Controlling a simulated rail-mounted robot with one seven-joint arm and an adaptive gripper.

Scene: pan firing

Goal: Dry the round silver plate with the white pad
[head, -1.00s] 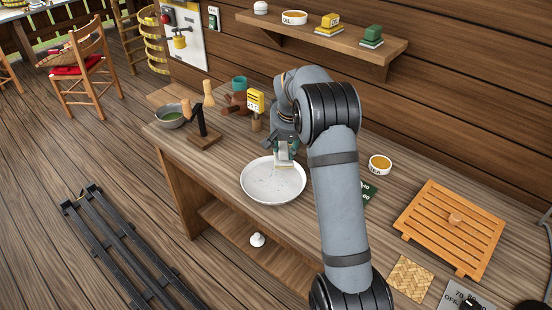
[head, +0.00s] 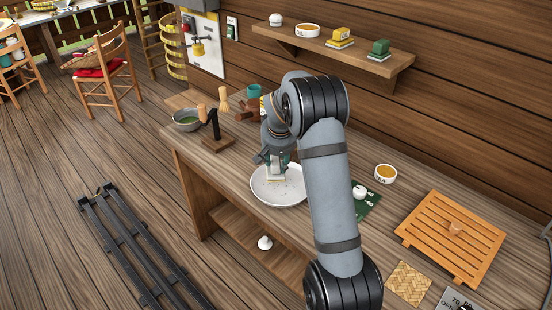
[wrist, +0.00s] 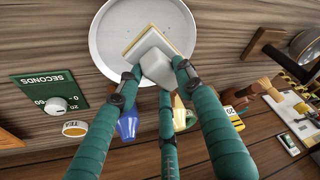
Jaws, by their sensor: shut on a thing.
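The round silver plate (head: 262,198) lies on the wooden bench near its front edge, partly hidden by my arm; it looks pale grey with small specks. In the wrist view the plate (wrist: 107,50) fills the top middle. My gripper (head: 277,165) is over the plate, pointing down. It is shut on the white pad (head: 277,179), a square white piece with a yellowish edge. In the wrist view the pad (wrist: 150,42) lies over the plate's inner area, with my green fingers (wrist: 157,75) around its block-like grip. Whether the pad touches the plate is hard to tell.
A green seconds dial (head: 370,208), a TEA tub (head: 385,173) and a slatted wooden rack (head: 450,238) stand right. A shelf (head: 350,52) hangs behind.

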